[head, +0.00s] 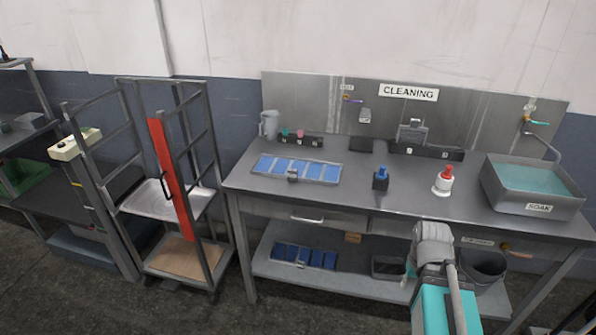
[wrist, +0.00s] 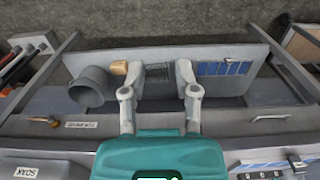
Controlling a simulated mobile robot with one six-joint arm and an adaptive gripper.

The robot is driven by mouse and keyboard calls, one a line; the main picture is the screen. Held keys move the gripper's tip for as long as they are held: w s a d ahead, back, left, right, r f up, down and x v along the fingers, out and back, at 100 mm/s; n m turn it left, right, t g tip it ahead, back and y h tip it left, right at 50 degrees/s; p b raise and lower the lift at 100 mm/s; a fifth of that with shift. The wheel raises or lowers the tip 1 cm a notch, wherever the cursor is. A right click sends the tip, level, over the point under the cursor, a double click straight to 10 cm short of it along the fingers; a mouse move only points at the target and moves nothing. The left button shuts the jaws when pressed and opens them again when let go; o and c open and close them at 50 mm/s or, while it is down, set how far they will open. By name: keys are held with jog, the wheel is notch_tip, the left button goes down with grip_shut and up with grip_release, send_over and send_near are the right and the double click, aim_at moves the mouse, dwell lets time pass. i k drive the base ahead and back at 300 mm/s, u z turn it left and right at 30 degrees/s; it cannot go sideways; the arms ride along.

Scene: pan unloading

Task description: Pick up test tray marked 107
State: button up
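I cannot read the number 107 on anything. A metal pan-like tray (head: 165,200) lies in the rack trolley at the left, partly behind a red upright panel. A tray with blue compartments (head: 318,184) lies on the bench top. Another blue-compartment tray (head: 290,266) lies on the lower shelf; it also shows in the wrist view (wrist: 222,68). My gripper (wrist: 158,92) is open with nothing between its fingers. In the head view my arm stands in front of the bench at the right, and the fingertips cannot be made out clearly. My gripper is well apart from the trolley.
The steel bench (head: 350,199) carries a blue-topped bottle (head: 381,180), a red-topped bottle (head: 443,181) and a SOAK basin (head: 532,188). A dark bucket (head: 484,273) stands on the lower shelf (head: 330,287). The trolley (head: 207,135) has upright bars. Floor in front is clear.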

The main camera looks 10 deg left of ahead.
aim_at(297, 166)
jog(key=k, duration=0.65)
jog(key=z, duration=0.3)
jog(key=i, duration=1.6)
jog(key=u, duration=0.45)
